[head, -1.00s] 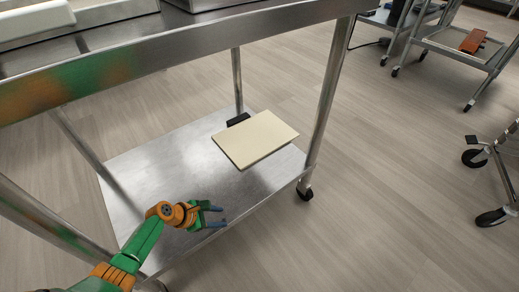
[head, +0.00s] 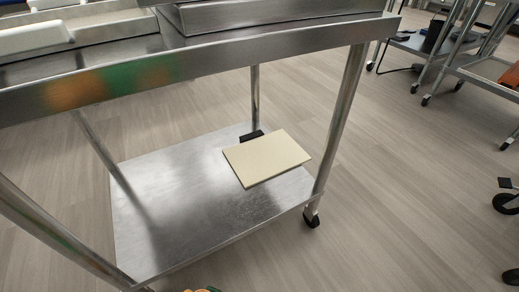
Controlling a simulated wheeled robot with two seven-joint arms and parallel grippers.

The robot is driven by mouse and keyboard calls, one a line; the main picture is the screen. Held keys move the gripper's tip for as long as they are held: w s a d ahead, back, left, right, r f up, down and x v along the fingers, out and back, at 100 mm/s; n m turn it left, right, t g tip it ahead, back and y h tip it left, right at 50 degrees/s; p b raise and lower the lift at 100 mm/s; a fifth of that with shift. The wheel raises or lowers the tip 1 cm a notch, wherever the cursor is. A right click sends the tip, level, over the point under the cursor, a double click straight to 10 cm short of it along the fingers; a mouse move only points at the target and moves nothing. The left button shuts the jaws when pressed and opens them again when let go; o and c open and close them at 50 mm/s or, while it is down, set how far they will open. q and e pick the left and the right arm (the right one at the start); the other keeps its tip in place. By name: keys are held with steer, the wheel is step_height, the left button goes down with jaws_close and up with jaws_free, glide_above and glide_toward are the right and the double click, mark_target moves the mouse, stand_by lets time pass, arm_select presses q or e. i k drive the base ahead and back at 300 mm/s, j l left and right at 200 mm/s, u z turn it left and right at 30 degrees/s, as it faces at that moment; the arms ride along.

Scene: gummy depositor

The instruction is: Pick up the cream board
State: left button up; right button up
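The cream board (head: 266,158) is a flat rectangle at the right end of the cart's lower steel shelf (head: 165,215). Its far edge is next to a small black object (head: 251,136), and the board seems raised a little above the shelf; what it rests on is hidden. Neither gripper shows in the head view. Only a small green and orange bit of my arm shows at the bottom edge, well in front of the shelf and apart from the board.
The cart's steel top (head: 200,60) overhangs the lower shelf. A front right leg (head: 343,115) stands right of the board, above a caster (head: 311,219). Other wheeled carts stand at the upper right. Open floor (head: 410,200) lies to the right.

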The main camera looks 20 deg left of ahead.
mark_target(264, 151)
steer(key=i+l+u, duration=0.5)
steer(key=l, duration=0.2)
steer(key=i+l+u, duration=0.45)
steer(key=l, duration=0.4)
steer(key=i+l+u, duration=0.2)
steer(key=l+u, duration=0.3)
steer(key=l, duration=0.45)
steer(key=l+u, duration=0.5)
steer(key=l, duration=0.5)
steer(key=k+l+u, duration=0.1)
steer(key=l+u, duration=0.35)
steer(key=l, duration=0.55)
